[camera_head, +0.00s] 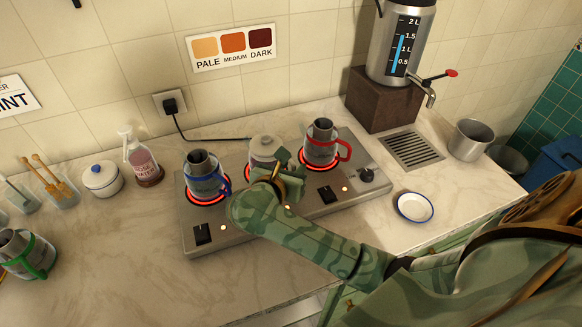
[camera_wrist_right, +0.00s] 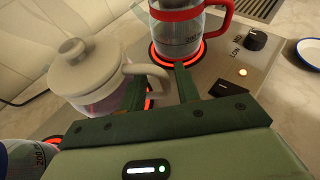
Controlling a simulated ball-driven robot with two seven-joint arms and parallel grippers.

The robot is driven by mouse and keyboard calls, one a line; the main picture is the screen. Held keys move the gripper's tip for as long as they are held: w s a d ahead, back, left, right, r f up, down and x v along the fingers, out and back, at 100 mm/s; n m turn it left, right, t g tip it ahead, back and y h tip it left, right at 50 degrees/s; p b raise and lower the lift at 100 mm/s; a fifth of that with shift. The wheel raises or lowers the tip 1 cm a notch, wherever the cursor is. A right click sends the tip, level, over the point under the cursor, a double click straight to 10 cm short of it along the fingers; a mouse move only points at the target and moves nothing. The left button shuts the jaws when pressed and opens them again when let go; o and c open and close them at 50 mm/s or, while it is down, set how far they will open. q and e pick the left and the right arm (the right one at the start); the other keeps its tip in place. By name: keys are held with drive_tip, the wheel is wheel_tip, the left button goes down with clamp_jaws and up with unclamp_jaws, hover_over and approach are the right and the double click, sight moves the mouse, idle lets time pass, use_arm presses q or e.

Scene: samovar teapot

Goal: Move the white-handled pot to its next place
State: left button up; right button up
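The white-handled pot (camera_head: 264,148) has a pale lid with a knob and stands on the middle burner of the hot plate (camera_head: 215,229). It also shows in the right wrist view (camera_wrist_right: 88,72), with its white handle (camera_wrist_right: 148,70) toward my gripper. My right gripper (camera_head: 282,183) is at the handle side of the pot. In the right wrist view its two green fingers (camera_wrist_right: 160,88) are apart, with the handle between them; whether they touch it I cannot tell. My left gripper is not in view.
A blue-handled pot (camera_head: 205,178) and a red-handled pot (camera_head: 321,146) stand on glowing burners on either side. A green-handled pot (camera_head: 27,256) is at far left. A blue-rimmed dish (camera_head: 414,207) and drain grate (camera_head: 411,149) lie right. The front left counter is clear.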

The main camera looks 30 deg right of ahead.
drive_tip(key=shift+s+a+r, duration=0.1)
drive_tip(key=shift+a+r, duration=0.05)
drive_tip(key=shift+r, duration=0.1)
drive_tip(key=p+v, duration=0.5)
drive_tip(key=v, duration=0.6)
drive_tip(key=shift+s+a+r, duration=0.1)
drive_tip(key=shift+a, duration=0.15)
